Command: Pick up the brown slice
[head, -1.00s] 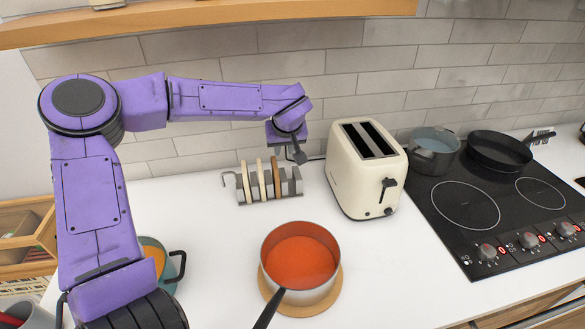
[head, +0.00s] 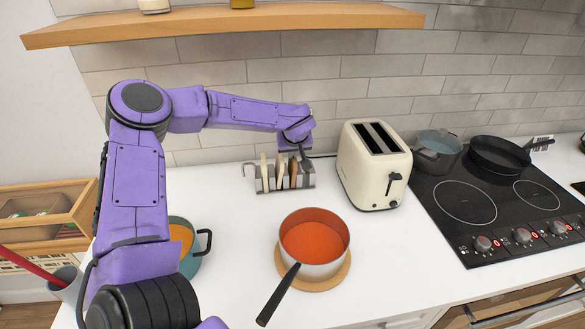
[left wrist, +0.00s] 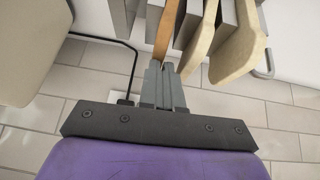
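The brown slice (head: 293,172) stands upright in the grey toast rack (head: 262,186), at the right of two pale slices (head: 279,176). My left gripper (head: 304,161) is at the brown slice's upper edge. In the left wrist view the brown slice (left wrist: 167,28) ends between the two grey fingertips (left wrist: 161,68), which are close together and look shut on it. The pale slices (left wrist: 234,48) are beside the fingers, apart from them. The slice's lower part is hidden by the rack. My right gripper is not in view.
A cream toaster (head: 372,170) stands just right of the rack. In front is a pot of red soup (head: 314,243) on a wooden board (head: 330,279). A teal pot (head: 190,262) is at the left. A wooden shelf (head: 330,18) hangs above. The counter between is clear.

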